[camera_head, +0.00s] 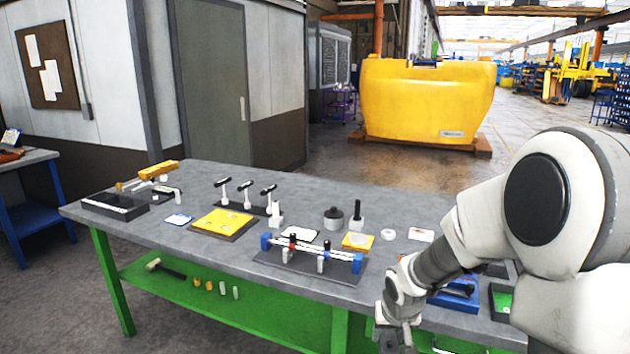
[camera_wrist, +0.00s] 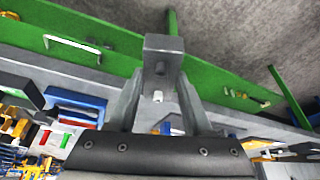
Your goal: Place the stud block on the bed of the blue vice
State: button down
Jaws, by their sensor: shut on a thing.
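My gripper (camera_wrist: 160,85) is shut on the stud block (camera_wrist: 164,50), a grey block with a short pale stud, in the wrist view. In the head view my gripper (camera_head: 394,336) hangs at the front edge of the bench, and the block cannot be made out clearly there. The blue vice (camera_head: 455,293) is on the bench to the right of my gripper, partly hidden behind my arm. A blue part that may be the vice (camera_wrist: 76,101) shows at the left in the wrist view. The block is apart from it.
The grey bench (camera_head: 160,247) has a green frame and lower shelf. A plate with blue end blocks and a rail (camera_head: 312,262) stands left of my arm. A green-lined tray (camera_head: 501,301) is right of the vice. A black cylinder (camera_head: 333,218) stands farther back.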

jog(key=shift+s+a+f+n, duration=0.3)
jog(key=shift+s+a+n, duration=0.1)
jog(key=shift+s+a, duration=0.3)
jog(key=s+f, duration=0.4)
jog(key=f, duration=0.1)
jog(key=shift+f, duration=0.15)
jog(key=shift+w+a, duration=0.1)
jog(key=shift+a, duration=0.05)
